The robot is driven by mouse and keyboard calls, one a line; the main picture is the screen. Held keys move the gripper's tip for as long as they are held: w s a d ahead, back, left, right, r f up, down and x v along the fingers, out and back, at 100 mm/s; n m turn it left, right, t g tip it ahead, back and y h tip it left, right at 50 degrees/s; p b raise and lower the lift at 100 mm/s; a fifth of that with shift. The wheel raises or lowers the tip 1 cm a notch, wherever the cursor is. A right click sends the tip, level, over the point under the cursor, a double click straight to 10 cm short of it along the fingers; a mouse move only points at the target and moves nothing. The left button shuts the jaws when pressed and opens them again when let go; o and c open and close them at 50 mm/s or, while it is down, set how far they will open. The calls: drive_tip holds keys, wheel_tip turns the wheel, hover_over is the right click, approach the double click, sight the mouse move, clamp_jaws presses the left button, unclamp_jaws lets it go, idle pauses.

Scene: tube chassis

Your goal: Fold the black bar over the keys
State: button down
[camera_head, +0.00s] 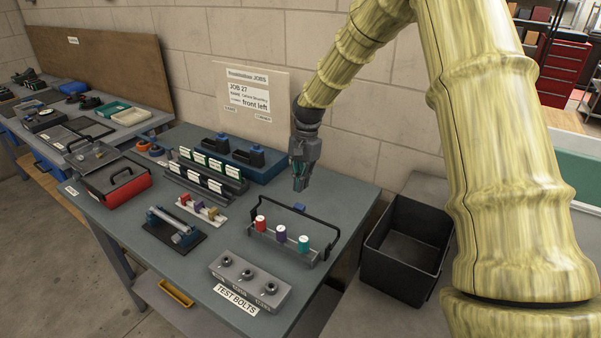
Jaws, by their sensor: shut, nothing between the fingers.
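A low grey rack (290,252) near the table's right side holds a row of keys: a red one (260,224), a purple one (281,234) and a teal one (303,244). The black bar (318,217) is a hinged-looking frame standing up behind the keys, with side arms reaching down to the rack's ends. A small blue piece (299,207) shows at the middle of the bar. My gripper (299,186) points down just above and behind the bar, shut and empty. It seems apart from the bar, but the exact gap is hard to tell.
A grey block labelled TEST BOLTS (250,281) stands in front of the rack. A black bin (405,250) is to the right. A black stand (174,232), label racks (207,178) and a red toolbox (114,185) stand left. A wall with a job board (249,95) is behind.

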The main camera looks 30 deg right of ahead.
drive_tip(key=f, duration=0.3)
drive_tip(key=f+p, duration=0.1)
drive_tip(key=f, duration=0.1)
drive_tip(key=shift+s+a, duration=0.25)
drive_tip(key=shift+a, duration=0.15)
drive_tip(key=shift+s+a+r+p, duration=0.3)
drive_tip(key=shift+a+r+p, duration=0.1)
drive_tip(key=shift+a, duration=0.15)
drive_tip(key=shift+s+a+r+p, duration=0.3)
drive_tip(key=shift+a+r, duration=0.1)
drive_tip(key=shift+a, duration=0.1)
drive_tip(key=shift+s+a+r, duration=0.25)
drive_tip(key=shift+a, duration=0.2)
drive_tip(key=shift+f, duration=0.1)
